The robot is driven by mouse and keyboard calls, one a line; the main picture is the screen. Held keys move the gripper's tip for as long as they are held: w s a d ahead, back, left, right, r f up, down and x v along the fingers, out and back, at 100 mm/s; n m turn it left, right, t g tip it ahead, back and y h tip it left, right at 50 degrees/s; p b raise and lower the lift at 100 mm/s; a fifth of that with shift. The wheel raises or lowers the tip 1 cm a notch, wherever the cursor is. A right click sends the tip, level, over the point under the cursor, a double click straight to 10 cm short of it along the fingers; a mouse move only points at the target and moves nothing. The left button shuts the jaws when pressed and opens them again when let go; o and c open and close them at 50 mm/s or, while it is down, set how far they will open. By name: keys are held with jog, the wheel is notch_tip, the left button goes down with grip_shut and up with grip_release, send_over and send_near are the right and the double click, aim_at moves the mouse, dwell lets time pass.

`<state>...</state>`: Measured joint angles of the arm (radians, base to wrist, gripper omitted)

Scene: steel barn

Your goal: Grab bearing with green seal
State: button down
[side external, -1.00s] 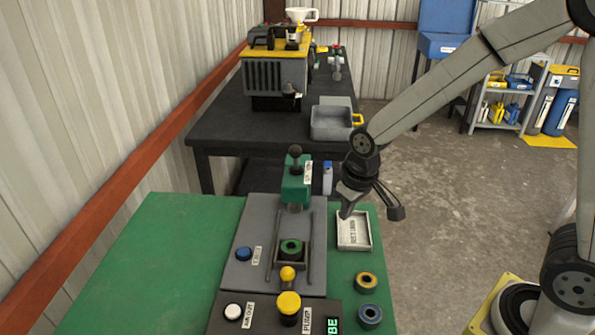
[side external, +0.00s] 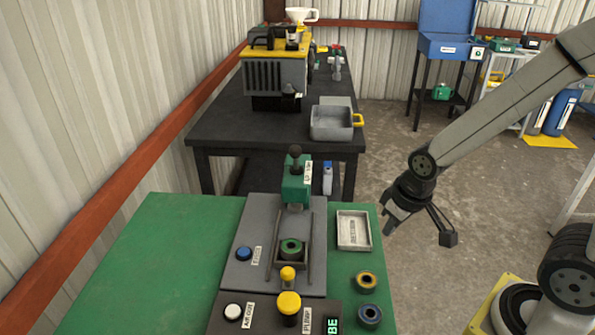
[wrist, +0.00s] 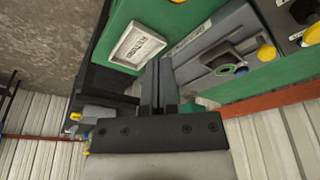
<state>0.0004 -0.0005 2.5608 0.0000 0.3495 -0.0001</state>
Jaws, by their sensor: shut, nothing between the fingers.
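The bearing with the green seal (side external: 291,247) sits in the fixture on the grey press plate (side external: 248,226), below the green press head (side external: 296,182). A bearing with a yellow seal (side external: 366,281) and one with a blue-grey seal (side external: 369,315) lie on the green bench to its right. My gripper (side external: 388,230) is off the bench's right edge, beside the small labelled tray (side external: 368,243), well apart from the green-sealed bearing. In the wrist view its fingers (wrist: 160,88) are together and empty, and the tray (wrist: 135,47) shows to their left.
A dark table (side external: 225,132) behind holds a generator-like machine (side external: 276,77) and a grey bin (side external: 331,123). The left part of the green bench (side external: 170,260) is clear.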

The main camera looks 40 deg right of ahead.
grip_release()
dwell(0.3)
jog(key=shift+w, duration=0.1)
jog(key=m+g, duration=0.2)
jog(key=m, duration=1.7)
send_over(291, 245)
jog(key=shift+s+d+f, duration=0.35)
jog(key=shift+s+d, duration=0.1)
jog(key=shift+w+a+f+m+g, duration=0.1)
jog(key=shift+w+a+m+g, duration=0.25)
jog(key=shift+a+m, duration=0.25)
jog(key=shift+d+f, duration=0.1)
jog(key=shift+f, duration=3.85)
